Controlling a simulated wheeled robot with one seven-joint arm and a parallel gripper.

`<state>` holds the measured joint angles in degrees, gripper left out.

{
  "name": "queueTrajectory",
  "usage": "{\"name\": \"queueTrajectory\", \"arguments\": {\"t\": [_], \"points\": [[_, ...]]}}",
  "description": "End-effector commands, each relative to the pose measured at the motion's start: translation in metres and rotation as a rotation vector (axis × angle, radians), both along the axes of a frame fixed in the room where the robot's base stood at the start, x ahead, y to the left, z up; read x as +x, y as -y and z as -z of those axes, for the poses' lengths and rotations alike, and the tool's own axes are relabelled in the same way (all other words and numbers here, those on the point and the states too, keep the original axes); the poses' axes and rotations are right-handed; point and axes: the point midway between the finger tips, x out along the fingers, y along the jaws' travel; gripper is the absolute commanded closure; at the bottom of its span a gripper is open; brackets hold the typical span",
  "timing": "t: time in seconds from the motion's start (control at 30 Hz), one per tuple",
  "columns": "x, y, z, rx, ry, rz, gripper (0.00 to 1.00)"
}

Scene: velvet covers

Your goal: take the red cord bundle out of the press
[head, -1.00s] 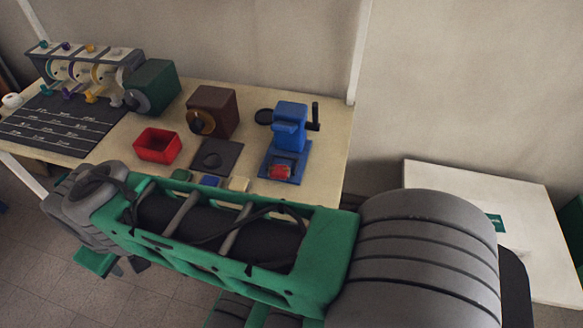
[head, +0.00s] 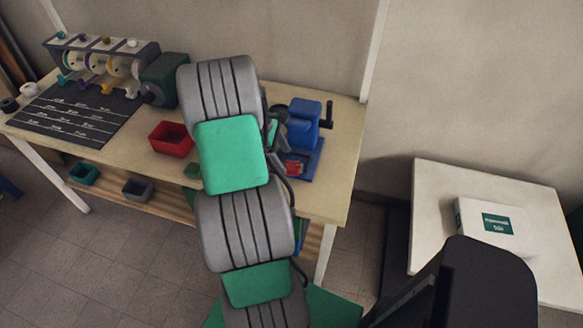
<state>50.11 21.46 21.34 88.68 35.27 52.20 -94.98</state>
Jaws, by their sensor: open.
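The blue press (head: 305,124) stands at the right end of the workbench, with a dark crank handle on its right side. The red cord bundle (head: 293,168) lies low on the press base, under its blue head. My arm reaches up from the bottom of the view and ends just left of the press.
A red bin (head: 171,139) sits left of my arm on the workbench (head: 338,185). A spool rack (head: 100,58), a dark marked mat (head: 72,115) and a green box (head: 165,78) are farther left. A white table (head: 440,190) with a white box (head: 488,222) stands at right.

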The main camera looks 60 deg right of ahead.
Motion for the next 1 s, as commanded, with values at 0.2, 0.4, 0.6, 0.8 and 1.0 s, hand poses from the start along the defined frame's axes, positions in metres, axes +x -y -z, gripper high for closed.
{"name": "queueTrajectory", "arguments": {"t": [0.2,0.4,0.6,0.8,1.0], "points": [[-0.014,0.006,0.031,0.001,0.001,0.000,0.27],[-0.014,0.007,0.034,-0.001,0.002,-0.001,0.27],[-0.014,0.007,0.034,-0.001,0.002,-0.001,0.40],[-0.014,0.007,0.034,0.000,0.002,0.000,0.57],[-0.014,0.007,0.034,-0.001,0.002,-0.001,0.73]]}}
